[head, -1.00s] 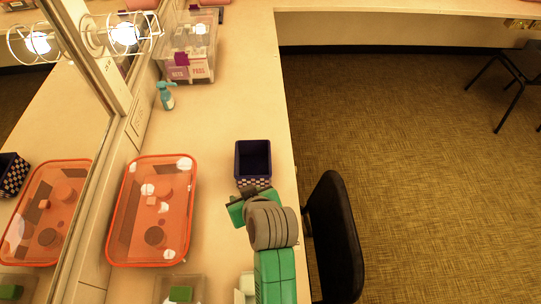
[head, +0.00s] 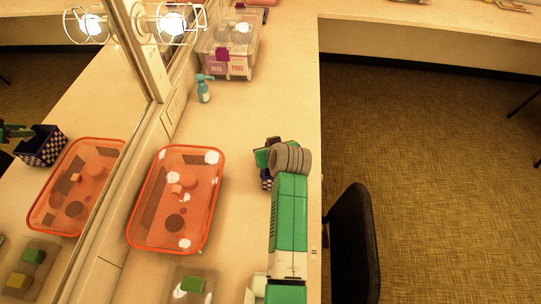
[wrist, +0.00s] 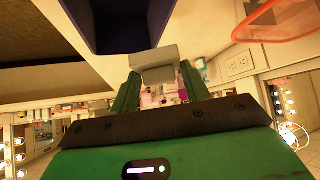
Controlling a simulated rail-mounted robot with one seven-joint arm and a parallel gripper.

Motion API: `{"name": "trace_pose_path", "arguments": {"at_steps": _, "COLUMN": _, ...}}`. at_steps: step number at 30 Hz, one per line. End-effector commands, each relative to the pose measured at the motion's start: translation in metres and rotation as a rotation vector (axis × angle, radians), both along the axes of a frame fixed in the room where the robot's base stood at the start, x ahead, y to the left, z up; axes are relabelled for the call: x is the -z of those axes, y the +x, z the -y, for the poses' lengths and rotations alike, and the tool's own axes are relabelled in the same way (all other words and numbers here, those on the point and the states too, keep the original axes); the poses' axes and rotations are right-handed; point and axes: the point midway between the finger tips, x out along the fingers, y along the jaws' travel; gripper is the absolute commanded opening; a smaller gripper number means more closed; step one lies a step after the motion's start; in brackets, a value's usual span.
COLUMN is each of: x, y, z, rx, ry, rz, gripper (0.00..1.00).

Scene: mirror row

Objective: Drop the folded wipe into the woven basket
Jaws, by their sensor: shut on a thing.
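The woven basket is dark blue with a checkered side. In the head view only a small part of the basket (head: 266,183) shows, below my gripper (head: 264,156); the arm hides the rest. In the wrist view the basket's dark opening (wrist: 135,25) is at the top, just beyond my fingertips. My gripper (wrist: 155,80) is shut on a pale grey folded piece, the folded wipe (wrist: 153,66), held between the green fingers. The wipe appears near the basket's rim; I cannot tell whether it is fully over the opening. The wipe cannot be made out in the head view.
An orange tray (head: 133,222) with several items lies left of my arm, beside the mirror. A blue spray bottle (head: 204,92) and a clear bin (head: 257,48) stand farther back. A clear tray (head: 210,285) with a green block is near. A black chair (head: 352,245) is at right.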

Motion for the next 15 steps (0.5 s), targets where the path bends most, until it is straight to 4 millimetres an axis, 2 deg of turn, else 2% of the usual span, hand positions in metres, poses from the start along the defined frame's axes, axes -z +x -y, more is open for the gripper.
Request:
{"name": "trace_pose_path", "arguments": {"at_steps": 3, "x": 0.022, "y": -0.001, "z": 0.0, "rx": -0.001, "ry": 0.0, "rz": -0.005, "gripper": 0.21}}
{"name": "trace_pose_path", "arguments": {"at_steps": 5, "x": 0.028, "y": -0.001, "z": 0.0, "rx": -0.001, "ry": 0.001, "rz": -0.004, "gripper": 0.21}}
{"name": "trace_pose_path", "arguments": {"at_steps": 15, "x": 0.033, "y": -0.001, "z": 0.0, "rx": -0.001, "ry": 0.0, "rz": -0.002, "gripper": 0.21}}
